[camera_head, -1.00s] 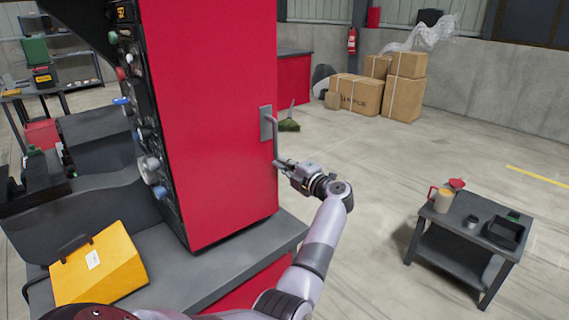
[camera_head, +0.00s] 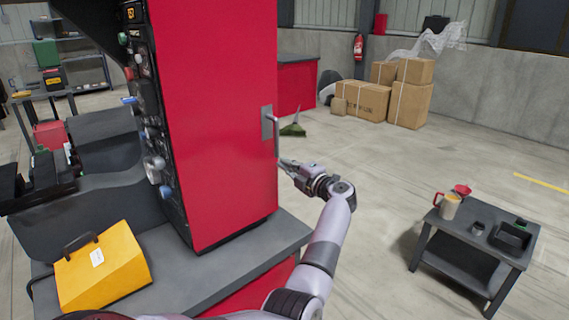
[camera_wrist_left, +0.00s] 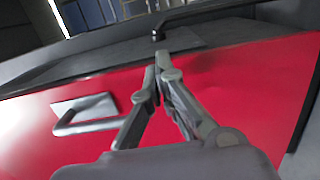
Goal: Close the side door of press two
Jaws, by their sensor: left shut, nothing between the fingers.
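The red side door (camera_head: 215,120) of the press is the tall panel in the middle of the head view. A grey bar handle (camera_head: 276,135) on a plate sits near its right edge. I see no clear gap around the door. My left gripper (camera_head: 282,163) is just below the handle, close to the panel's right edge. In the left wrist view my left gripper (camera_wrist_left: 160,60) is shut and empty in front of the red door (camera_wrist_left: 245,75). The handle (camera_wrist_left: 85,112) lies left of the fingers, apart from them. Contact with the door cannot be told. My right gripper is out of view.
A control panel (camera_head: 150,120) with knobs flanks the door on the left. A yellow box (camera_head: 100,270) rests on the grey base. A small dark table (camera_head: 470,245) with a jug stands at right. Cardboard boxes (camera_head: 405,95) stand at the back. Open floor lies between.

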